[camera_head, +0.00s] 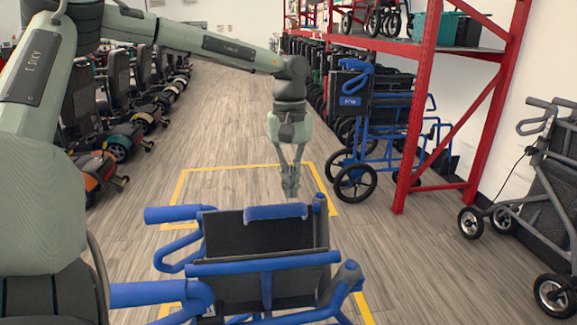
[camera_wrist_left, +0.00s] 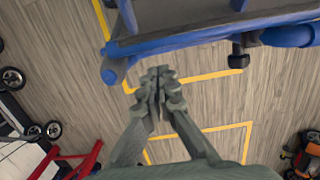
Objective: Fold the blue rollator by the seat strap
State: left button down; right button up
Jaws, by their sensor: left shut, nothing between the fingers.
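The blue rollator (camera_head: 265,264) stands upright at the bottom centre of the head view, with blue tubes around a black panel (camera_head: 250,233). A blue padded piece (camera_head: 275,212) lies along the panel's top edge; I cannot tell whether it is the seat strap. My left gripper (camera_head: 290,190) points down just beyond the far side of the rollator, shut and empty. In the left wrist view the shut fingertips (camera_wrist_left: 160,76) are over bare floor, beside the rollator's blue tube (camera_wrist_left: 200,35). The rollator's wheels are hidden. My right gripper is not in view.
Yellow tape (camera_head: 240,167) marks a rectangle on the floor around the rollator. A red rack (camera_head: 412,130) stands right, with another blue rollator (camera_head: 375,150) by it. A black walker (camera_head: 545,205) is far right. Scooters (camera_head: 105,120) line the left. The middle aisle is clear.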

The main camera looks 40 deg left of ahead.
pick_arm(q)
jog(key=shift+s+d+f, duration=0.15)
jog(key=shift+s+d, duration=0.35)
jog(key=shift+d, duration=0.05)
